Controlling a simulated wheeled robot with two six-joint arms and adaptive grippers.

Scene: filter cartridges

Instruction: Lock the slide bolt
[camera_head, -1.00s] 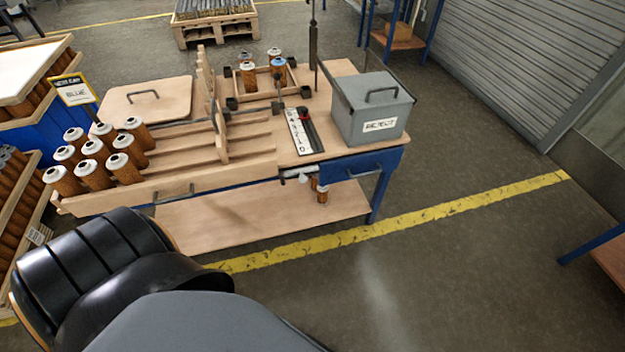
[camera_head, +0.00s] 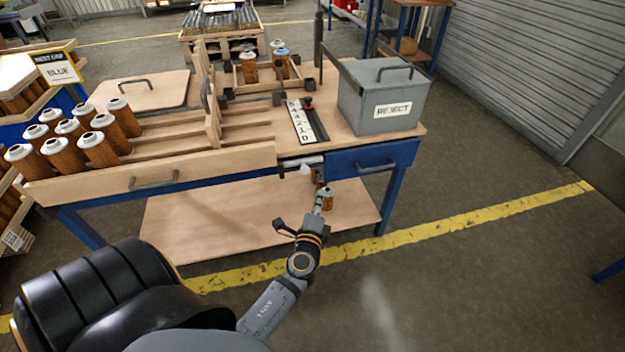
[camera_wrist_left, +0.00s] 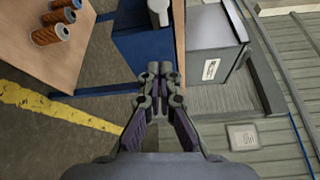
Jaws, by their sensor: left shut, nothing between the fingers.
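A pale metal bar, which looks like the slide bolt (camera_head: 303,161), sits under the front edge of the bench, left of the blue drawer (camera_head: 374,158). A pale knob hangs below it. My left gripper (camera_head: 325,191) is below and slightly right of the knob, apart from it, at the end of the raised arm. In the left wrist view the gripper (camera_wrist_left: 160,70) is shut and empty, and a pale rounded piece (camera_wrist_left: 158,12) shows beyond its tips. Whether the bolt is locked cannot be told. My right gripper is not in view.
A grey reject box (camera_head: 385,95) stands on the bench's right end. A wooden rack (camera_head: 150,174) and several orange cartridges (camera_head: 96,149) are at left. Several cartridges (camera_wrist_left: 50,35) stand on the lower shelf (camera_head: 215,215).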

